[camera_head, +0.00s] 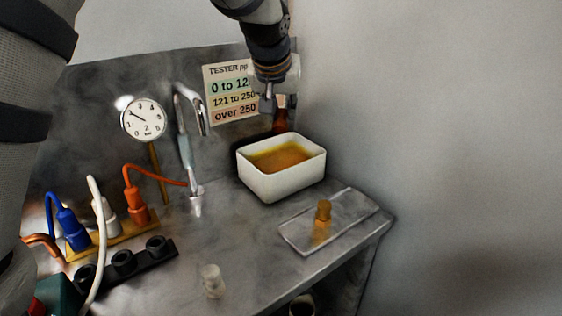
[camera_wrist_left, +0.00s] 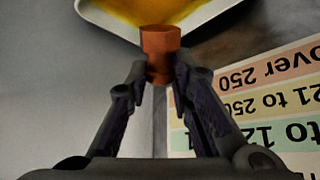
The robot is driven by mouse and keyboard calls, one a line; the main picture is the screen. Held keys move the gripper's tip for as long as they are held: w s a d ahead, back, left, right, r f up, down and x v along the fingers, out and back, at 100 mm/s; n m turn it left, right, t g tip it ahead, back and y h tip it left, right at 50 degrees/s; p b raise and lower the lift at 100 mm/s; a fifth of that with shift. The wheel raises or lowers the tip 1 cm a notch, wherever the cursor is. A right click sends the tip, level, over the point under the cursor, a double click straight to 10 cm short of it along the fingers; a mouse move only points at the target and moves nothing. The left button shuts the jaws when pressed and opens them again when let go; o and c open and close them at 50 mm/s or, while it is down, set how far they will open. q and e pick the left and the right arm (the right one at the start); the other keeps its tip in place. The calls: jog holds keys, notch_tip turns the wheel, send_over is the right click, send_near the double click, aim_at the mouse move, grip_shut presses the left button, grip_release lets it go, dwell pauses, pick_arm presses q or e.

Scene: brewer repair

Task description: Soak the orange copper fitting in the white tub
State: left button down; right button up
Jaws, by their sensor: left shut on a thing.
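The orange copper fitting (camera_wrist_left: 160,52) is a short, plain, orange-brown cylinder, held between the fingertips of my left gripper (camera_wrist_left: 160,78). In the head view the fitting (camera_head: 281,120) looks dark reddish, just above the back rim of the white tub, below my left gripper (camera_head: 281,101). The white tub (camera_head: 286,184) is rectangular and holds an amber liquid (camera_head: 281,158). In the left wrist view the tub's rim (camera_wrist_left: 98,16) is at the top, and the fitting overlaps it in the picture. The fitting is outside the liquid. My right gripper is not in view.
A brass-coloured cylinder (camera_head: 323,211) stands on a flat clear plate (camera_head: 350,207) right of the tub. A tester chart (camera_head: 230,98) and a dial (camera_head: 144,119) are behind. Coloured plugs and cables (camera_head: 75,232) crowd the left. A small pale cup (camera_head: 212,281) stands in front.

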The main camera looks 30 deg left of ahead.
aim_at(282, 111)
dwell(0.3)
pick_arm(q)
jog(key=shift+r, duration=2)
jog(key=shift+f, duration=0.1)
